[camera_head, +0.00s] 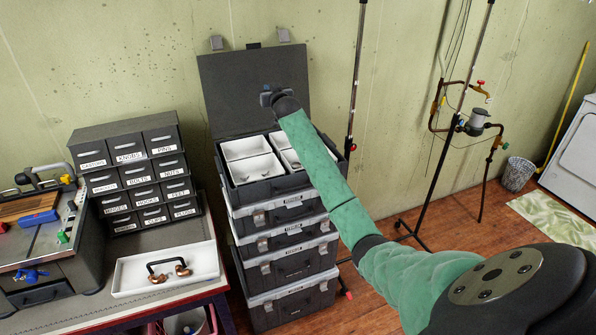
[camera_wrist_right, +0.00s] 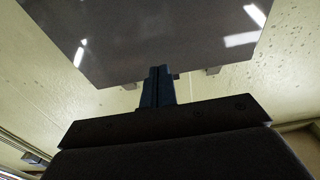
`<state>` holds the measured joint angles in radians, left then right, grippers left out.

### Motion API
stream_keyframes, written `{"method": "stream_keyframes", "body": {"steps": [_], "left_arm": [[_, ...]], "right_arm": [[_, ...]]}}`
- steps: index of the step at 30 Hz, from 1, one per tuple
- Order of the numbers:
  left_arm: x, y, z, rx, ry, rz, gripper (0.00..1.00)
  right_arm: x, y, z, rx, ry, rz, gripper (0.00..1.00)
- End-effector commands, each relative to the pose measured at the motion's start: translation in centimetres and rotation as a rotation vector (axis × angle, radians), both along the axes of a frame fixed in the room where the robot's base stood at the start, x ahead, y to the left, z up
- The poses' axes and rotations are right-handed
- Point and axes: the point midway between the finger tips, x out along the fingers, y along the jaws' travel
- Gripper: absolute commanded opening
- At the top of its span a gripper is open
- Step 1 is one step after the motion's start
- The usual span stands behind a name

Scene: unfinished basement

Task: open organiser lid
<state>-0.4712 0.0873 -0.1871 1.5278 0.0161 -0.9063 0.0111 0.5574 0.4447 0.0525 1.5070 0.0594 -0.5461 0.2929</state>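The organiser is the top case (camera_head: 268,187) of a dark stack of cases. Its dark grey lid (camera_head: 235,85) stands raised, about upright, at the back near the wall. White bins (camera_head: 247,160) show inside the open case. My right gripper (camera_head: 266,97) is in front of the lid's inner face, above the case. In the right wrist view its dark blue fingers (camera_wrist_right: 158,82) are together with nothing seen between them, and the lid (camera_wrist_right: 140,35) is beyond their tips. I cannot tell whether they touch it. My right forearm covers part of the bins. My left gripper is not in view.
A labelled drawer cabinet (camera_head: 135,170) and a white tray (camera_head: 165,270) with a dark-handled item stand on the bench at the left. A thin black stand (camera_head: 355,90) is just right of the stack. Pipes (camera_head: 440,110) are on the wall. Wooden floor (camera_head: 470,215) lies open to the right.

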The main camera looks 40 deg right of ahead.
Motion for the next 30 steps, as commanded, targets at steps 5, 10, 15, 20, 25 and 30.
{"method": "stream_keyframes", "body": {"steps": [5, 10, 15, 20, 25, 30], "left_arm": [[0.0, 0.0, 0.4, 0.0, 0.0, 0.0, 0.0], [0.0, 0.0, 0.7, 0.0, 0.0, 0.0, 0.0], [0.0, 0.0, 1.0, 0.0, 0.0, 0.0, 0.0], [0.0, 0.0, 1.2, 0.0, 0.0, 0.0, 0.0], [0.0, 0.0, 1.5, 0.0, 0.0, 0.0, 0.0], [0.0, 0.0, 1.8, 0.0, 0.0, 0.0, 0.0]], "right_arm": [[-1.0, 0.3, 0.2, 0.0, -0.001, 0.0, 0.0], [-1.9, 0.6, 0.3, 0.0, 0.001, 0.001, 0.0], [-2.8, 0.8, 0.4, 0.0, 0.001, 0.0, 0.0], [-3.7, 1.0, 0.5, 0.0, 0.0, 0.0, 0.0], [-4.6, 1.2, 0.6, 0.0, 0.0, 0.0, 0.0], [-5.5, 1.5, 0.8, 0.0, 0.0, 0.001, 0.0]]}}
